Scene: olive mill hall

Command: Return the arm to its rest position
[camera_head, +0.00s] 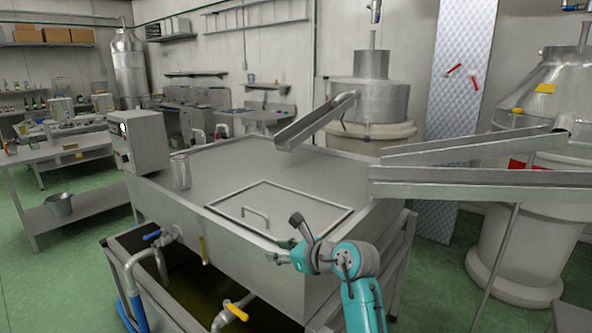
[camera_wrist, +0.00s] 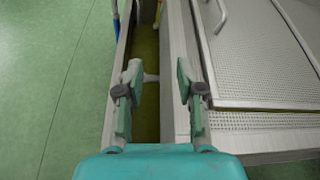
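My teal arm rises from the bottom right of the head view, and its end with my gripper (camera_head: 280,250) is by the front edge of the large steel vat (camera_head: 225,173). In the wrist view my gripper (camera_wrist: 160,85) points downward with its two fingers apart. Nothing is between them but the view of the vat's edge and a trough (camera_wrist: 148,120) with greenish-yellow content below. The vat's perforated lid (camera_wrist: 255,60) with a bar handle lies just to the right of the fingers.
Steel chutes (camera_head: 310,120) and (camera_head: 470,185) reach over the vat from the mills. Valves with a blue handle (camera_head: 152,235) and a yellow handle (camera_head: 237,311) stick out at its front. A workbench (camera_head: 60,155) stands at left. The green floor (camera_head: 60,290) is clear at front left.

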